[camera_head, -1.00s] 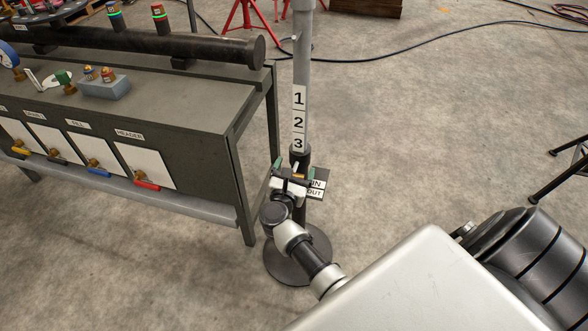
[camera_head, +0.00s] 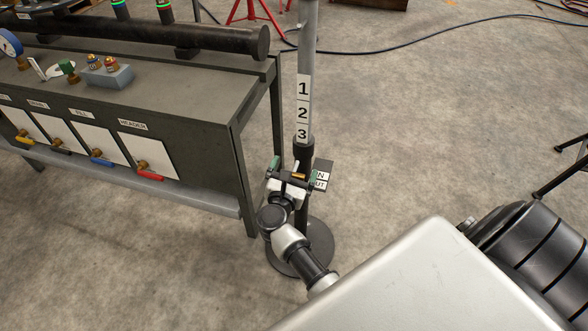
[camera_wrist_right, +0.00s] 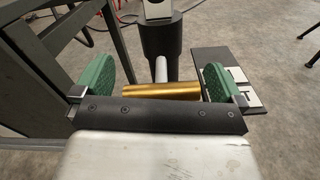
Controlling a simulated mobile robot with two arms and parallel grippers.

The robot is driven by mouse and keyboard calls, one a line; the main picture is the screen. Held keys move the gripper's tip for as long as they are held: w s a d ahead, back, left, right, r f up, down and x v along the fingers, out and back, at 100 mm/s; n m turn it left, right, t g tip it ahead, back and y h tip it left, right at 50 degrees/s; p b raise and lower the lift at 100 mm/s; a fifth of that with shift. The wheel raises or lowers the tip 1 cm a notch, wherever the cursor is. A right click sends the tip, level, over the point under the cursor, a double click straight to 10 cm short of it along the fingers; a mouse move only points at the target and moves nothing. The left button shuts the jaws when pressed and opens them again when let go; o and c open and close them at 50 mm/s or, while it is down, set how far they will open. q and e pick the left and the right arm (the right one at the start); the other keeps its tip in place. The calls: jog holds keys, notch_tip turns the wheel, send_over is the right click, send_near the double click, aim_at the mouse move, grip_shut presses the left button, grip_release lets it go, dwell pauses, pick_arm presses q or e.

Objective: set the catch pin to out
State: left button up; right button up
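The catch pin is a short brass cylinder (camera_wrist_right: 160,91) in front of the stand's pole in the right wrist view. It shows small in the head view (camera_head: 298,176). My right gripper (camera_head: 295,172) is at the stand, its green-padded fingers spread. In the right wrist view the gripper (camera_wrist_right: 156,84) has one finger on each side of the pin, with a gap at the left and a smaller one at the right. A dark plate (camera_head: 324,167) with IN and OUT labels is right of the gripper; the first letters are covered. My left gripper is out of view.
The pole (camera_head: 307,50) bears labels 1, 2, 3 and stands on a round base (camera_head: 318,250). A dark bench (camera_head: 190,105) with several valves is close on the left. Open floor lies to the right, with a cable (camera_head: 420,46) behind.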

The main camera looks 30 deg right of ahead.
aim_at(293, 170)
jog(key=shift+r, duration=0.25)
notch_tip(293, 170, up, 4)
jog(key=shift+r+p, duration=0.1)
jog(key=shift+p, duration=0.6)
pick_arm(q)
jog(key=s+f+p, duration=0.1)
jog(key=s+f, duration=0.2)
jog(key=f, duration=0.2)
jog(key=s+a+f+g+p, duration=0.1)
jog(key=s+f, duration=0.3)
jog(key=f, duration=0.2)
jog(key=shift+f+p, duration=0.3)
jog(key=shift+p, duration=0.1)
pick_arm(e)
jog(key=s+d+r, duration=0.5)
jog(key=s+r, duration=0.1)
jog(key=s, duration=0.4)
jog(key=shift+s+d+r, duration=0.15)
jog(key=shift+d, duration=0.1)
